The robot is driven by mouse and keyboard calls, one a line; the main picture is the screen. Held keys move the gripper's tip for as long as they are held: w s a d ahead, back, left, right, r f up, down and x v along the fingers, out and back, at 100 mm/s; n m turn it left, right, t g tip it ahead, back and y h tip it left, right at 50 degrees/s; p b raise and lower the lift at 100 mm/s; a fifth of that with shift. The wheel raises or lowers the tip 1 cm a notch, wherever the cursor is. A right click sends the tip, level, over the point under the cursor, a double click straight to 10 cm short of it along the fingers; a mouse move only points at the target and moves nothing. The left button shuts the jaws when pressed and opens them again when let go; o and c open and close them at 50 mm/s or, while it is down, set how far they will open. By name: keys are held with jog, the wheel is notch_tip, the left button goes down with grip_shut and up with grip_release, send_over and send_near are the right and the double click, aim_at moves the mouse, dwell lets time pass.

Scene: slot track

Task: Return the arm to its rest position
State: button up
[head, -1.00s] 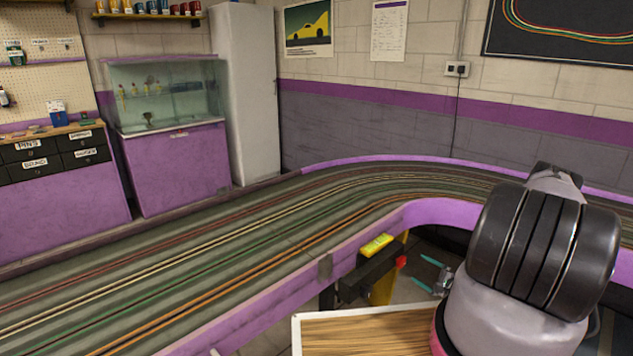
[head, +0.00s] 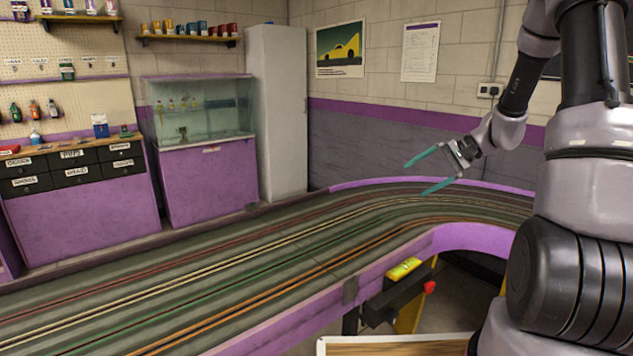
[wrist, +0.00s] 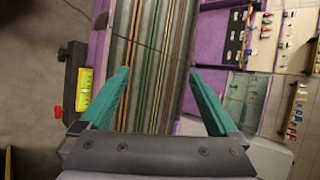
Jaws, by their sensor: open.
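My gripper (head: 431,171) is raised in front of the track's far bend in the head view, its two teal fingers spread apart and pointing left. In the wrist view my gripper (wrist: 157,95) is open with nothing between the fingers. The slot track (head: 270,265) lies beyond the fingers in that view. My arm stands at the right side of the head view and hides part of the wall and the track's right end.
A yellow object (head: 403,269) sits on a dark bracket at the track's inner edge, near a red knob (head: 429,287). A wooden-topped surface (head: 400,347) is at the bottom. A glass case (head: 202,110), a grey cabinet (head: 277,115) and a drawer bench (head: 75,166) stand behind the track.

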jog(key=s+a+r+n+t+h, duration=0.1)
jog(key=s+r+h, duration=0.3)
jog(key=s+r, duration=0.5)
jog(key=s+a+r+n+t+h, duration=0.2)
jog(key=s+r, duration=0.8)
jog(key=s, duration=0.6)
jog(key=shift+s+a+r+t+h, duration=0.25)
jog(key=shift+t+h, duration=0.25)
jog(key=shift+h, duration=0.4)
jog(key=shift+w, duration=0.1)
